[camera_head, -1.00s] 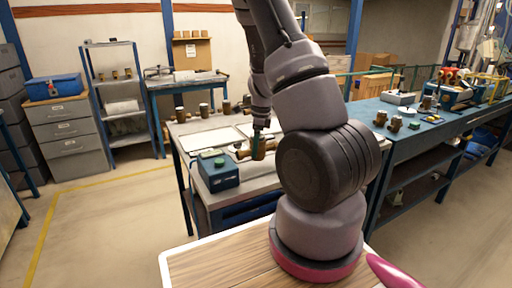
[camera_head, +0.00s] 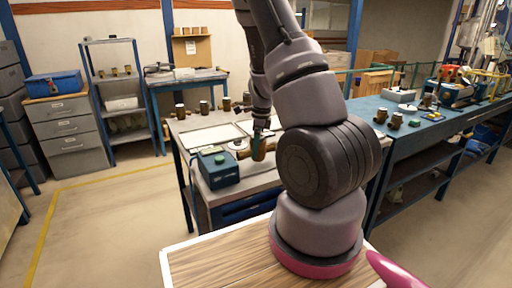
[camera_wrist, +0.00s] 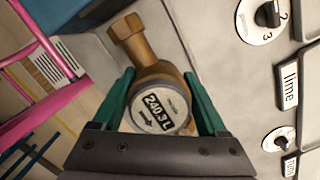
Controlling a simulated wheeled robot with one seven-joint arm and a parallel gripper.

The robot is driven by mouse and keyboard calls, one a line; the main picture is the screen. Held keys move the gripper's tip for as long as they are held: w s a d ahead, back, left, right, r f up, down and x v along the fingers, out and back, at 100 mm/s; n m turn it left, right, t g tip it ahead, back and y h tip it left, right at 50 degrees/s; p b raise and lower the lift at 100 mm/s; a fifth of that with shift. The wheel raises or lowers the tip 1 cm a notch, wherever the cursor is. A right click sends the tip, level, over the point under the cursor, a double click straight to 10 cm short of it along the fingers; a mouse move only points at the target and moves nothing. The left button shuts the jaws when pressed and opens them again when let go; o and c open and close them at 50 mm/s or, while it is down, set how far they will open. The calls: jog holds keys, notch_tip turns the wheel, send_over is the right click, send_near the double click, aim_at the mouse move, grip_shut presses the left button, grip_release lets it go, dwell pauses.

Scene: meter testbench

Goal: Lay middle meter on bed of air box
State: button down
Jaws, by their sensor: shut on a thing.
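My gripper (camera_head: 259,143) is over the middle table, just right of a blue box with a green top part (camera_head: 218,166), possibly the air box. In the wrist view its green fingers (camera_wrist: 168,105) are shut on a brass meter (camera_wrist: 150,62). The meter's round dial reads 240.3 L and faces the camera, and its pipe end points up and left. In the head view the brass meter (camera_head: 243,153) shows partly beside the fingers. I cannot tell whether it touches the surface below. A grey panel with dials (camera_wrist: 275,85) lies to the right in the wrist view.
Several brass meters stand at the table's back edge, such as this one (camera_head: 204,107). White trays (camera_head: 208,136) lie on the table. A long blue bench (camera_head: 420,125) with equipment runs along the right. Open floor lies at left.

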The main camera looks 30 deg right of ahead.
jog(key=shift+f, duration=0.6)
jog(key=shift+f, duration=0.25)
grip_release()
dwell(0.3)
jog(key=shift+r, duration=3.5)
